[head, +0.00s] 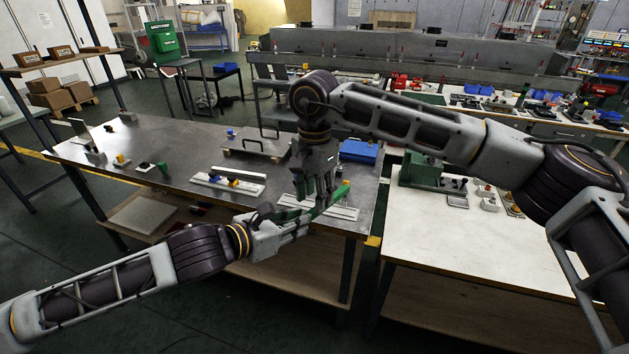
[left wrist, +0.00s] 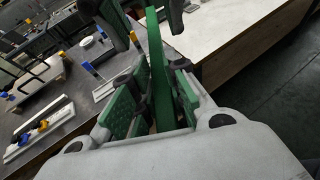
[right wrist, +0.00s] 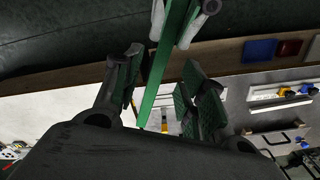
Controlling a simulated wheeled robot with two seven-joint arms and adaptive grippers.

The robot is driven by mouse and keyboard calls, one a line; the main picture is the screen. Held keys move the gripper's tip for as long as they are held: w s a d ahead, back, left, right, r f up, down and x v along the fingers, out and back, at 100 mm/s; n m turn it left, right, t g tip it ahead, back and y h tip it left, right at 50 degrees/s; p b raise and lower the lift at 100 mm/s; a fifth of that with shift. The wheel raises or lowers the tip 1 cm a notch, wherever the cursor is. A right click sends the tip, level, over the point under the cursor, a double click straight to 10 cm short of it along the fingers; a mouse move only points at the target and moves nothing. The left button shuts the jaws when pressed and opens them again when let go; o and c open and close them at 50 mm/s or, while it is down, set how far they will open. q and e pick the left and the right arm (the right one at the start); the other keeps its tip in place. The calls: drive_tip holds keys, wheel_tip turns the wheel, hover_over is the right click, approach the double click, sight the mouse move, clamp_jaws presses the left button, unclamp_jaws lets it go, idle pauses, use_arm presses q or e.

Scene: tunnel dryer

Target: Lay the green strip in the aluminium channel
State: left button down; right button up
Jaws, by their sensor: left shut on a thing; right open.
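The green strip (head: 335,196) is held by one end in my left gripper (head: 307,217), which is shut on it. In the left wrist view the strip (left wrist: 157,55) stands out from between the green finger pads. My right gripper (head: 325,194) is open, just above and beyond the left one. In the right wrist view the strip (right wrist: 158,80) runs between its spread fingers; contact cannot be told. A pale aluminium channel (head: 343,212) lies on the grey table below the grippers, partly hidden by them. The strip is above it, at a slant.
A second pale rail (head: 214,186) with blue and yellow clamps lies to the left. Behind are a plate with a handle (head: 258,145) and a blue bin (head: 359,151). A white table (head: 440,240) adjoins on the right.

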drive_tip(key=shift+f, duration=1.9)
clamp_jaws()
use_arm(q)
drive_tip(key=c, duration=1.3)
unclamp_jaws()
drive_tip(key=shift+f, duration=0.1)
